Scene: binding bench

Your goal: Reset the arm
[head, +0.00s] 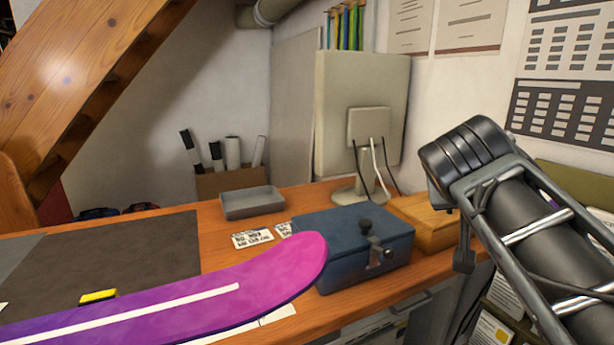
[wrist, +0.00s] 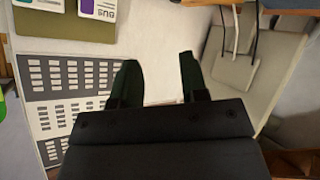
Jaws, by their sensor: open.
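My gripper (wrist: 157,62) shows in the wrist view with its two dark fingers spread apart. Nothing is between the fingers; behind the gap is only the pale wall. In the head view my arm rises at the right side, over the right end of the bench. My gripper's fingers cannot be made out in that view.
A purple snowboard-like board (head: 200,300) lies across the bench front. A blue metal box (head: 345,245), a grey tray (head: 252,202), a wooden block (head: 425,222) and a monitor (head: 362,100) stand near my arm. Wall charts (head: 565,80) hang behind it. A dark mat (head: 120,255) lies left.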

